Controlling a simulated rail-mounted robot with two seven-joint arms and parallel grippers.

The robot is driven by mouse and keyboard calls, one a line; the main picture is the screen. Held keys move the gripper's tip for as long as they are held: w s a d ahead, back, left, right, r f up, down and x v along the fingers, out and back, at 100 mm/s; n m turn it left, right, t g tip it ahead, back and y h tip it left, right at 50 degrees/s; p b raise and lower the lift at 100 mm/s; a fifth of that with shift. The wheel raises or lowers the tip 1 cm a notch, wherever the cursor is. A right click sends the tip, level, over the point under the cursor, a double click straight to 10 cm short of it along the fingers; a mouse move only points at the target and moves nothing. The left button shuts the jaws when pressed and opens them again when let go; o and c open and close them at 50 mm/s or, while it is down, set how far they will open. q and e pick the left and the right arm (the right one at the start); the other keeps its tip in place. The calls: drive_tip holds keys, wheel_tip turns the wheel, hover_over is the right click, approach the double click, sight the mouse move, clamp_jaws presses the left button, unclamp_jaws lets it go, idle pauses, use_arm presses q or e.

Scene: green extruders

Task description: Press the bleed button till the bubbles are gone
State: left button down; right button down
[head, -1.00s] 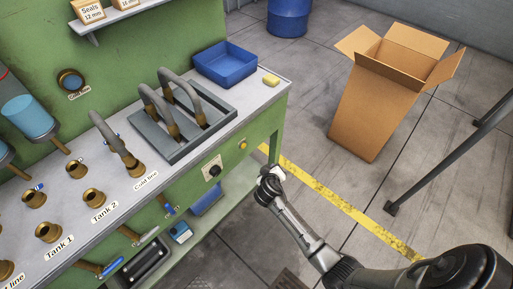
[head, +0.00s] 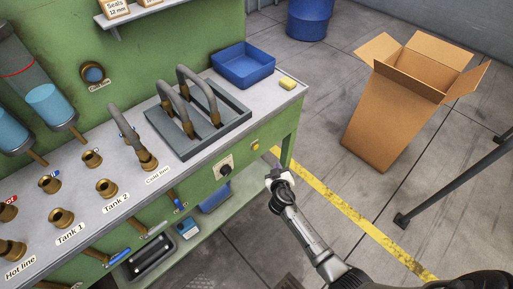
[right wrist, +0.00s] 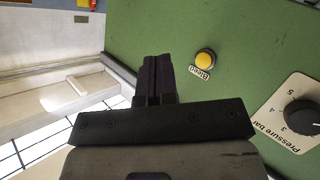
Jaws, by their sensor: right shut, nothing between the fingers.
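The yellow bleed button (head: 255,145) sits on the green front panel of the bench, below the worktop edge. In the right wrist view the button (right wrist: 205,57) shows as a yellow dome on a dark base, with a "Bleed" label (right wrist: 202,73) beside it. My right gripper (head: 275,177) is in front of the panel, below the button. In the right wrist view its dark fingers (right wrist: 155,72) are shut and empty, apart from the button and to its left. Two cylinders with blue liquid (head: 50,104) stand at the left; I cannot make out bubbles. My left gripper is not in view.
A pressure knob (head: 225,170) is left of the button; its dial plate (right wrist: 296,112) shows in the wrist view. A grey tray with hoses (head: 178,143), a blue bin (head: 243,80) and a yellow sponge (head: 287,82) are on the worktop. A cardboard box (head: 385,120) stands on the floor.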

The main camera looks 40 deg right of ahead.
sight(256, 147)
drive_tip(key=w+a+b, duration=0.1)
drive_tip(key=w+b, duration=0.2)
drive_tip(key=w, duration=0.5)
drive_tip(key=shift+w+b, duration=0.35)
drive_tip(key=shift+b, duration=0.05)
drive_tip(key=shift+a, duration=0.1)
drive_tip(key=shift+w, duration=0.1)
idle(1.8)
drive_tip(key=shift+w+b, duration=0.35)
drive_tip(key=shift+b, duration=0.1)
drive_tip(key=shift+w+a+b, duration=0.1)
drive_tip(key=shift+w+b, duration=0.25)
drive_tip(key=shift+b, duration=0.05)
idle(0.5)
drive_tip(key=shift+s, duration=0.15)
drive_tip(key=shift+s+p, duration=0.4)
drive_tip(key=shift+s, duration=0.25)
